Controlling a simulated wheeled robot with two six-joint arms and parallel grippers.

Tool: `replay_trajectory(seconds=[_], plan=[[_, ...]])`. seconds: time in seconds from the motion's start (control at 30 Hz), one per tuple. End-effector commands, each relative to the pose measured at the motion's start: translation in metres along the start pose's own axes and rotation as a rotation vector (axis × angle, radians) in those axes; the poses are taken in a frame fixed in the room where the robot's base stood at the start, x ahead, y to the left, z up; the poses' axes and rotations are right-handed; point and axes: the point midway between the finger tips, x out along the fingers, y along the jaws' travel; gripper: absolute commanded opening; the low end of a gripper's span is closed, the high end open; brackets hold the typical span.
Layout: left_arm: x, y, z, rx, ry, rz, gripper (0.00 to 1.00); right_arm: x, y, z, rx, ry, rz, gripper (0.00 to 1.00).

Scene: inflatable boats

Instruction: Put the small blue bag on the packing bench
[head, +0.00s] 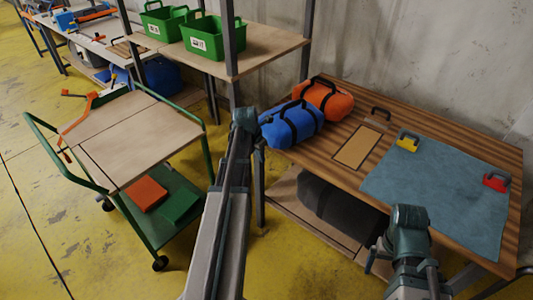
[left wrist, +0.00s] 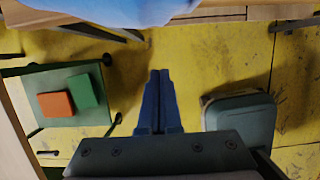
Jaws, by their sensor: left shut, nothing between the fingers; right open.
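The small blue bag (head: 291,123), with dark straps, lies on the left end of the wooden packing bench (head: 455,143), close to its edge. Blue fabric (left wrist: 110,10) fills part of the top edge of the left wrist view. My left gripper (left wrist: 158,74) is shut and empty, with the floor beneath its fingers. In the head view its wrist is just left of the blue bag; I cannot tell whether they touch. My right gripper (head: 401,255) is open in front of the bench, its fingers mostly hidden by the wrist.
An orange bag (head: 328,98) lies behind the blue one. The bench also holds a grey-blue mat (head: 435,195) with yellow and red items. A dark bag (head: 335,205) is on the lower shelf. A green cart (head: 135,130) stands left. Green crates (head: 212,38) are on the shelf behind.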

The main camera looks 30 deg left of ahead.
Motion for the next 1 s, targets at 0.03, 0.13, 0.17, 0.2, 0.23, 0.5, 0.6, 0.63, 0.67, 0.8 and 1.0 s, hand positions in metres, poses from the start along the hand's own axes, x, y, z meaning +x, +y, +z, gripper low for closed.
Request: replay_trajectory(seconds=[0.03, 0.13, 0.17, 0.2, 0.23, 0.5, 0.6, 0.63, 0.67, 0.8, 1.0], plan=[[-0.011, 0.0, -0.004, 0.001, 0.0, 0.0, 0.0, -0.009, 0.001, 0.001, 0.0, 0.0, 0.0, 0.94], [-0.028, 0.0, -0.001, 0.002, 0.0, 0.0, 0.0, -0.027, 0.003, 0.002, 0.0, 0.0, 0.0, 0.94], [-0.033, 0.0, -0.001, 0.001, 0.0, 0.0, 0.0, -0.031, 0.003, 0.002, 0.0, 0.0, 0.0, 0.94], [-0.04, 0.0, -0.001, 0.001, 0.0, 0.0, 0.0, -0.038, 0.004, 0.002, 0.0, 0.0, 0.0, 0.94], [-0.045, 0.0, -0.001, 0.001, 0.0, 0.0, 0.0, -0.042, 0.004, 0.003, 0.0, 0.0, 0.0, 0.94], [-0.086, 0.0, -0.001, 0.001, 0.001, 0.0, 0.0, -0.082, 0.008, 0.005, 0.0, 0.0, 0.0, 0.94], [-0.097, 0.0, -0.002, 0.002, 0.001, 0.0, 0.0, -0.091, 0.009, 0.005, 0.0, 0.0, 0.0, 0.94], [-0.099, 0.0, -0.002, 0.002, 0.001, 0.0, 0.0, -0.093, 0.009, 0.005, 0.0, 0.0, 0.0, 0.94], [-0.1, 0.0, -0.002, 0.002, 0.001, 0.0, 0.0, -0.095, 0.009, 0.006, 0.0, 0.0, 0.0, 0.94], [-0.102, 0.0, -0.002, 0.002, 0.001, 0.0, 0.0, -0.096, 0.009, 0.006, 0.0, 0.0, 0.0, 0.94], [-0.101, 0.0, -0.003, 0.002, 0.001, 0.0, 0.0, -0.095, 0.009, 0.006, 0.0, 0.0, 0.0, 0.94]])
